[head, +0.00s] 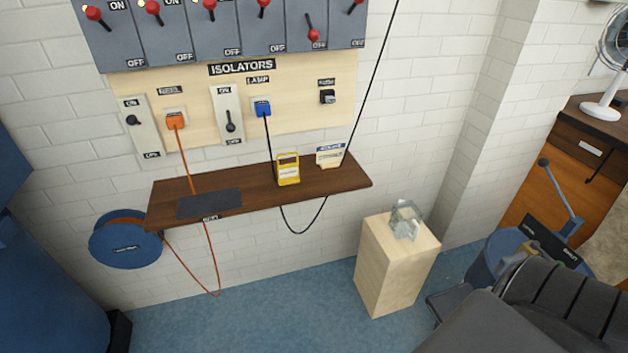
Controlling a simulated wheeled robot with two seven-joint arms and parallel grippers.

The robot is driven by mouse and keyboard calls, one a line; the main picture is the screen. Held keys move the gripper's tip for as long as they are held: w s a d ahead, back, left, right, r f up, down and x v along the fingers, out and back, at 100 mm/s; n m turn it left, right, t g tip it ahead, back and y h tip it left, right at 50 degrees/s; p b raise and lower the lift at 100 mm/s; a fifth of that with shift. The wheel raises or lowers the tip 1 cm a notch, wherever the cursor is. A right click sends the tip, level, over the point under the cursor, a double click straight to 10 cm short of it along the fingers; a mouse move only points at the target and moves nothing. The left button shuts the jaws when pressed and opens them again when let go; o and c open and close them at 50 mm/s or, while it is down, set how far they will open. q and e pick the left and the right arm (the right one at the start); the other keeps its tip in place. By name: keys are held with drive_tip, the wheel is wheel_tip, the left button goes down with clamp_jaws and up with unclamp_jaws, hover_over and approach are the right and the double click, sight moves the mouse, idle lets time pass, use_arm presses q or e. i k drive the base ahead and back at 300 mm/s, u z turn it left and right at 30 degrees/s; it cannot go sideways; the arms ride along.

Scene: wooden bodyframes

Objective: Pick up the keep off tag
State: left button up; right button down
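A yellow tag (288,170) with a pale label stands upright on the dark wooden shelf (260,193), under the isolator board. Its lettering is too small to read, so I cannot confirm that it is the keep off tag. A white and blue card (330,155) stands to its right, near the shelf's right end. I make out no fingers of my left or right gripper in the head view, and nothing is seen touching the tag.
A dark mat (209,204) lies on the shelf's left part. Black and orange cables hang around the shelf. A wooden pedestal (390,270) with a clear object (405,219) stands to the right. Dark ribbed shapes (570,300) fill the lower right. Blue floor (260,320) is open below the shelf.

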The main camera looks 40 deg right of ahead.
sight(288, 174)
drive_tip(key=z, duration=0.5)
drive_tip(key=k, duration=1.15)
drive_tip(key=z, duration=0.9)
drive_tip(key=i, duration=0.6)
drive_tip(key=z, duration=0.7)
drive_tip(key=i, duration=1)
drive_tip(key=u, duration=0.5)
drive_tip(key=i, duration=0.55)
drive_tip(key=u, duration=0.35)
